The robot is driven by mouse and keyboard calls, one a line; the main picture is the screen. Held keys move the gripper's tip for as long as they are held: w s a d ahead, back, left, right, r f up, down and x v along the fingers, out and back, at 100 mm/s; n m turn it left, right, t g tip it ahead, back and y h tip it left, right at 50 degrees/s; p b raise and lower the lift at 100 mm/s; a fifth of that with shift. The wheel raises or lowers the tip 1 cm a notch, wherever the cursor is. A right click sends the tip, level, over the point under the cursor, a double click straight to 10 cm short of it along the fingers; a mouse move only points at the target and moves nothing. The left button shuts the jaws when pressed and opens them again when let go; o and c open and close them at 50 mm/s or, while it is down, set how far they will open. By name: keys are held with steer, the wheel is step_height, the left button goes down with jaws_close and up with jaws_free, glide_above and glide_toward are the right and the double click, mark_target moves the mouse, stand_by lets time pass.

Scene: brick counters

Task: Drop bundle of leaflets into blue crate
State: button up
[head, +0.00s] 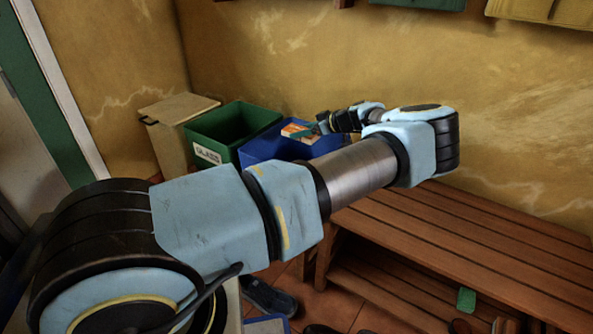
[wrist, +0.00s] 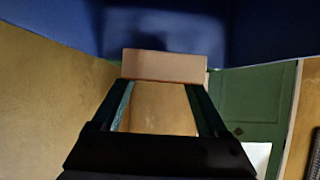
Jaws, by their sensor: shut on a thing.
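The bundle of leaflets (head: 298,132), white and orange, is in my gripper (head: 319,127) over the blue crate (head: 262,149) in the head view. In the wrist view, the end of the bundle (wrist: 164,66) shows between the two fingers of my gripper (wrist: 160,88), which is shut on it. The blue crate (wrist: 265,30) fills the top of that view. The crate's right part is hidden behind my arm in the head view. I cannot tell how far the bundle is above the crate floor.
A green crate labelled GLASS (head: 232,128) stands left of the blue crate, with a beige lidded bin (head: 178,108) beyond it. A slatted wooden bench (head: 470,237) runs along the wall on the right. Dark shoes (head: 268,297) lie on the tiled floor.

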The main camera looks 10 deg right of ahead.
steer(key=shift+f, duration=1.15)
steer(key=o, duration=1.2)
steer(key=shift+o, duration=0.2)
steer(key=v, duration=1)
steer(key=shift+s+d+r, duration=0.2)
steer(key=shift+s+d, duration=0.05)
steer(key=shift+a, duration=0.1)
